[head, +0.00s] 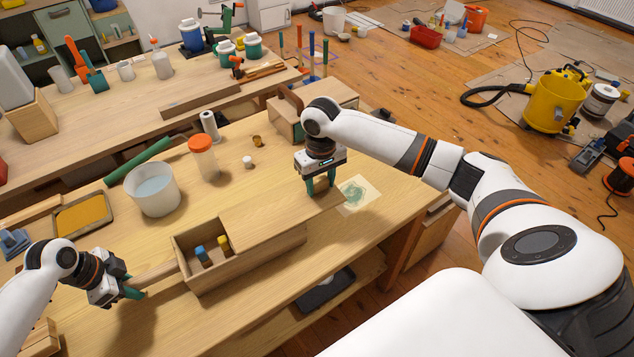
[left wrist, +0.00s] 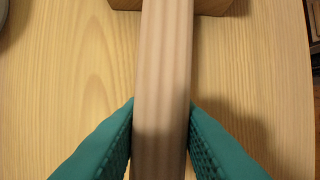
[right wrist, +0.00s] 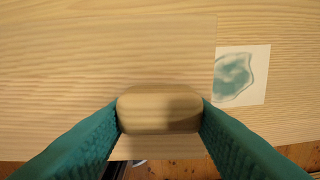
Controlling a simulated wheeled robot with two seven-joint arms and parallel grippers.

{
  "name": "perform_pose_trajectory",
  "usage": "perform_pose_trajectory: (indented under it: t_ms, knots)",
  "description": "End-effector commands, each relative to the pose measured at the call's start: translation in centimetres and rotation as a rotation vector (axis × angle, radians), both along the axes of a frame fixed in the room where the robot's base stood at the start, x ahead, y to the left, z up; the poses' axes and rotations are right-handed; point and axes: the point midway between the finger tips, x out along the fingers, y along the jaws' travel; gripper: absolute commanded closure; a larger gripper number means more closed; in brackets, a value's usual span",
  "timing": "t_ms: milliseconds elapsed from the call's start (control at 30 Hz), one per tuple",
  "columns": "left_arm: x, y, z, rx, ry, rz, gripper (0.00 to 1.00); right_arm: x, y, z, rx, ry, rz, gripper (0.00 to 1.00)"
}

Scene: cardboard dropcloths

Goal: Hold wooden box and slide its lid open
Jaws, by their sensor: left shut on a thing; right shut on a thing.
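The wooden box (head: 200,281) stands on the workbench, with its left part uncovered. A blue-capped bottle (head: 201,256) and a yellow-capped bottle (head: 223,245) show inside. The lid (head: 265,217) is slid to the right and reaches past the box's right end. My left gripper (head: 133,292) is shut on the box's handle (head: 154,275) at its left end; the handle also shows between the fingers in the left wrist view (left wrist: 163,80). My right gripper (head: 320,190) is shut on a rounded wooden knob (right wrist: 159,110) at the lid's right end, partly hidden by the fingers in the head view.
A white tub (head: 153,190), an orange-lidded jar (head: 203,158) and a green roll (head: 140,159) stand or lie behind the box. A paper with a green smear (head: 357,194) lies by my right gripper. The bench's front edge is close to the box.

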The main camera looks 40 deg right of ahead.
Motion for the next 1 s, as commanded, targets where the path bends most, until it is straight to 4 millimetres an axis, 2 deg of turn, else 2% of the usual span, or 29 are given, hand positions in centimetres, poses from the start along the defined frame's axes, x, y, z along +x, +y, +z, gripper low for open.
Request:
perform_pose_trajectory:
  t_ms: [1000]
  knots:
    - [0.1, 0.2, -0.1, 0.003, -0.001, 0.004, 0.93, -0.3, -3.9, -0.1, -0.003, 0.002, -0.003, 0.79]
